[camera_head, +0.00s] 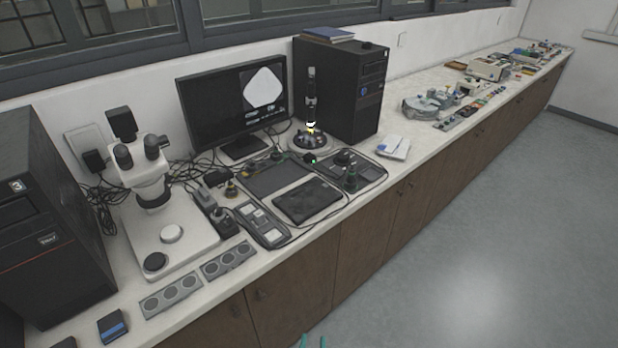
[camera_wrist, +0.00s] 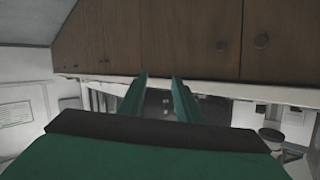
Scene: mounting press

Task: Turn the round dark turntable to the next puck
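The likely turntable is a round dark disc on a pale round base (camera_head: 310,141), on the counter between the monitor and the black computer tower. A slim upright instrument (camera_head: 311,95) stands over it with a lit lower end. Small bright pieces show on the disc, but single pucks are too small to tell apart. Only the teal fingertips of my gripper (camera_head: 313,342) show at the bottom edge of the head view, low in front of the cabinets and well apart from the turntable. In the wrist view, my gripper's (camera_wrist: 160,76) two fingers stand apart with nothing between them.
A monitor (camera_head: 232,95) stands left of the turntable and a black tower (camera_head: 345,85) right of it. Dark trays (camera_head: 308,200) lie in front. A white microscope (camera_head: 150,190) is further left. Brown cabinets (camera_wrist: 160,38) show in the wrist view. The floor is clear at right.

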